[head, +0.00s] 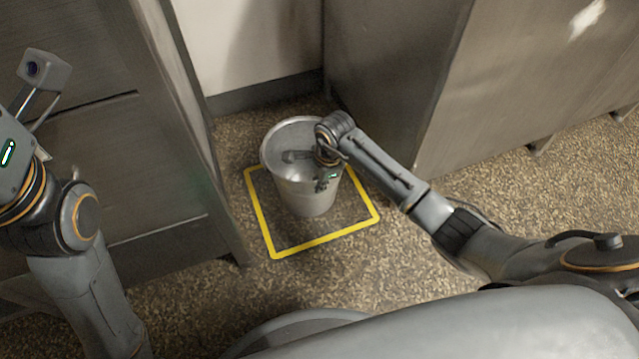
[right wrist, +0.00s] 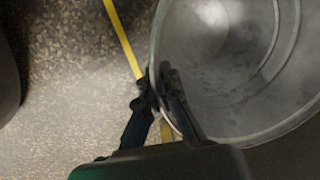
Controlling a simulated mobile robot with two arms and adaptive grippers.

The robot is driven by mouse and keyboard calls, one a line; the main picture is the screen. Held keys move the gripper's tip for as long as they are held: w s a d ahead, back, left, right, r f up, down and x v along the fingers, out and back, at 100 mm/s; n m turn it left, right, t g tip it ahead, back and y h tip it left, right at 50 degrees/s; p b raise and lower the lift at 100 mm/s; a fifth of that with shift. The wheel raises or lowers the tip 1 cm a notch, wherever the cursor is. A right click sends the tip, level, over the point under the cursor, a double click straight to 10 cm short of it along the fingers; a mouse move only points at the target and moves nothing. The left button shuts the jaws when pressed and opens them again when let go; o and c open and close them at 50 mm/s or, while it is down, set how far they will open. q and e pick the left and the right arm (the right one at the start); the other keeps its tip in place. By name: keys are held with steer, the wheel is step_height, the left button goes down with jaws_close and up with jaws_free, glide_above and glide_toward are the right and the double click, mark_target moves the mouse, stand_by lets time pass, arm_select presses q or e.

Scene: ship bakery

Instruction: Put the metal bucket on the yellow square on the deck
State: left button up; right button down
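The metal bucket (head: 284,178), an open silvery pail, stands upright inside the outline of the yellow square (head: 263,219) on the deck. Whether its base touches the deck is hard to tell. My right gripper (head: 321,186) is at the bucket's near right rim. In the right wrist view its fingers (right wrist: 160,82) straddle the rim of the bucket (right wrist: 225,75), one inside and one outside, and look closed on it. A yellow line (right wrist: 122,38) runs beside the bucket there. My left arm is at the left edge; its fingers are out of view.
A metal cabinet (head: 110,130) stands left of the square and another metal unit (head: 395,75) stands behind it to the right. A pale wall (head: 250,40) is at the back. The speckled floor (head: 500,190) is clear to the right.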

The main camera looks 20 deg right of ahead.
steer(key=shift+w, duration=0.1)
steer(key=c, duration=1.5)
jaws_free()
steer(key=shift+f, duration=0.1)
